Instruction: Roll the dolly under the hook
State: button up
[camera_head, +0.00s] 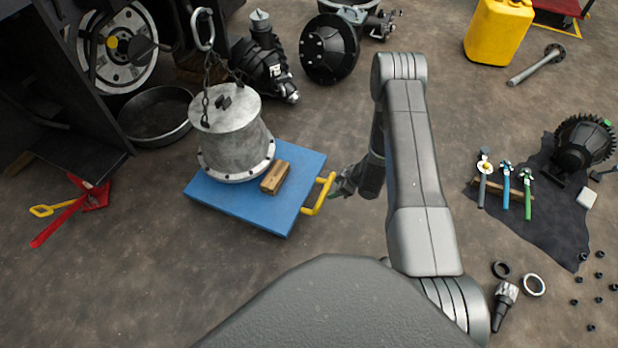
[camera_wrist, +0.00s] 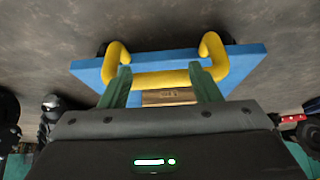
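The blue dolly (camera_head: 235,208) stands on the floor left of centre in the head view. A grey metal drum with a bolted flange (camera_head: 232,140) and a wooden block (camera_head: 275,177) sit on it. Its yellow handle (camera_head: 319,194) faces my gripper (camera_head: 346,183). A silver hook (camera_head: 203,30) shows above the drum's back left, with chain between it and the drum's lid. In the wrist view my gripper (camera_wrist: 160,72) is open, its green fingers spread at the yellow handle bar (camera_wrist: 150,79) in front of the blue deck (camera_wrist: 90,70). Finger contact with the bar is unclear.
A black round pan (camera_head: 157,115) and dark forklift frame stand left and behind the dolly. A red stand (camera_head: 95,193) lies at left. A mat with tools and a gear (camera_head: 560,215) lies at right, loose rings nearby. Floor in front of the dolly is clear.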

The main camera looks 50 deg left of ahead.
jog(key=s+a, duration=0.3)
jog(key=a, duration=0.4)
jog(key=shift+w+d, duration=1.55)
jog(key=shift+d, duration=2.1)
notch_tip(320, 180, up, 10)
jog(key=p, duration=0.6)
jog(key=shift+f+p, duration=0.25)
jog(key=shift+p, duration=0.05)
notch_tip(320, 180, down, 9)
jog(key=b, duration=0.7)
jog(key=a, duration=0.1)
jog(key=s+a, duration=0.1)
jog(key=a, duration=0.1)
jog(key=s+a, duration=0.1)
jog(key=shift+a+f, duration=0.15)
jog(key=shift+s+a, duration=0.2)
jog(key=shift+a, duration=0.3)
jog(key=shift+d, duration=0.1)
